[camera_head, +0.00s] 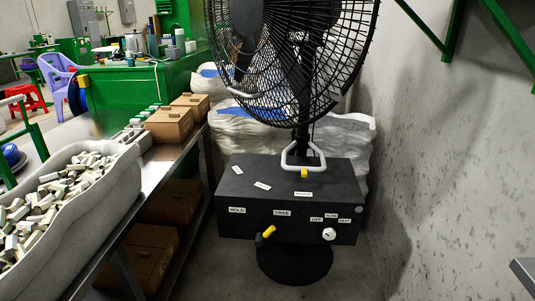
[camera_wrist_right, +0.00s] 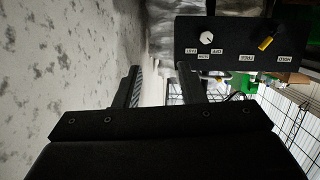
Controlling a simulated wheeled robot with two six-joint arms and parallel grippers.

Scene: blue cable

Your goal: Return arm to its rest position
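My right gripper (camera_wrist_right: 159,72) shows in the right wrist view, with its two dark fingers apart and nothing between them. It hangs near the grey wall, apart from the black control box. That view is upside down. My left gripper is in neither view. The black control box (camera_head: 262,196) stands under the fan in the head view and also shows at the top of the right wrist view (camera_wrist_right: 232,30). It has a yellow lever (camera_head: 266,235) near the HOLD and FREE labels and a white knob (camera_head: 329,234) near OFF, SLOW and FAST.
The large black fan (camera_head: 290,60) rises behind the box. A concrete wall (camera_head: 460,150) closes off the right. At left are a bench with cardboard boxes (camera_head: 169,126) and a white sack (camera_head: 75,235) of small grey pieces. White sacks (camera_head: 345,140) stand behind the box.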

